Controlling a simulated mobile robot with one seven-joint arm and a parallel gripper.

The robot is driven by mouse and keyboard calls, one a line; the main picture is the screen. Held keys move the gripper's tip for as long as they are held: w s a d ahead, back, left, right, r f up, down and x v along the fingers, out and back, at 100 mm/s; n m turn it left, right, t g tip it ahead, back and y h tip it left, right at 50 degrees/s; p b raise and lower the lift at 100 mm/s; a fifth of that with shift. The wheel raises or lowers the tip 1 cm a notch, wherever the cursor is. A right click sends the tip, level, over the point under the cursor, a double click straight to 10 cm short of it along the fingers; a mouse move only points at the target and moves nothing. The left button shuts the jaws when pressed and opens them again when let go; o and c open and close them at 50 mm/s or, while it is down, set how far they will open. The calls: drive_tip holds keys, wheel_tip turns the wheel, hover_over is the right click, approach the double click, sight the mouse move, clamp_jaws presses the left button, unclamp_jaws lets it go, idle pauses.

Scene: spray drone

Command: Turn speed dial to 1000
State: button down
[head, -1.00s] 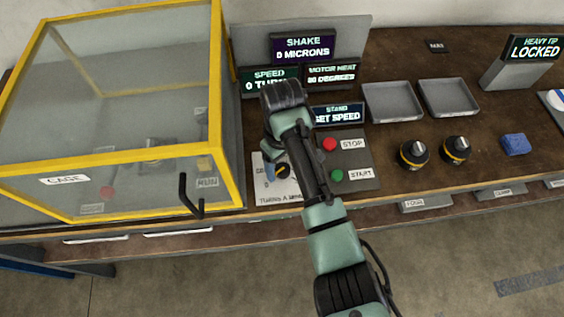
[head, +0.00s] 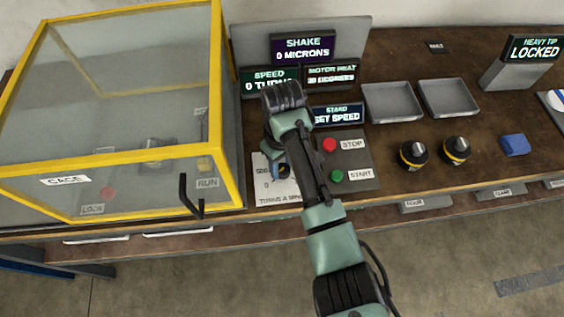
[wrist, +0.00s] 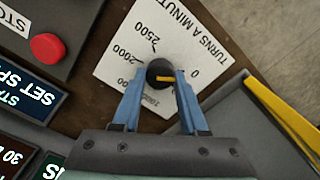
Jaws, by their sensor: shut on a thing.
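The speed dial is a round black knob with a yellow mark, on a white card printed "TURNS A MINUTE" (wrist: 205,22). In the wrist view, my gripper (wrist: 162,73) has its two blue fingers shut on the speed dial (wrist: 160,71), one on each side. The yellow mark points right, toward the 0. The 2000 and 2500 marks show on the left and above; other numbers are partly hidden by the fingers. In the head view my wrist partly covers the dial (head: 283,171). The speed display (head: 270,80) reads 0, its right end hidden by my arm.
A panel with a red STOP button (head: 329,145) and green START button (head: 336,176) lies right of the dial. The yellow-framed cage (head: 228,110) stands close on the left. The stand display (head: 337,114) reads "SET SPEED". Two trays are farther right.

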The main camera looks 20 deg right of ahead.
drive_tip(key=shift+r, duration=0.1)
drive_tip(key=m+p, duration=0.3)
drive_tip(key=shift+r+m, duration=0.1)
drive_tip(key=shift+m, duration=0.3)
drive_tip(key=m+p, duration=0.3)
drive_tip(key=m, duration=0.2)
drive_tip(key=shift+m, duration=0.3)
drive_tip(key=m+p, duration=0.1)
drive_tip(key=m, duration=0.4)
drive_tip(key=shift+d+p, duration=0.1)
drive_tip(key=shift+p, duration=0.25)
drive_tip(key=m, duration=0.5)
drive_tip(key=shift+d+p, duration=0.1)
drive_tip(key=shift+p, duration=0.3)
drive_tip(key=shift+c, duration=2.2)
unclamp_jaws()
drive_tip(key=shift+s, duration=0.1)
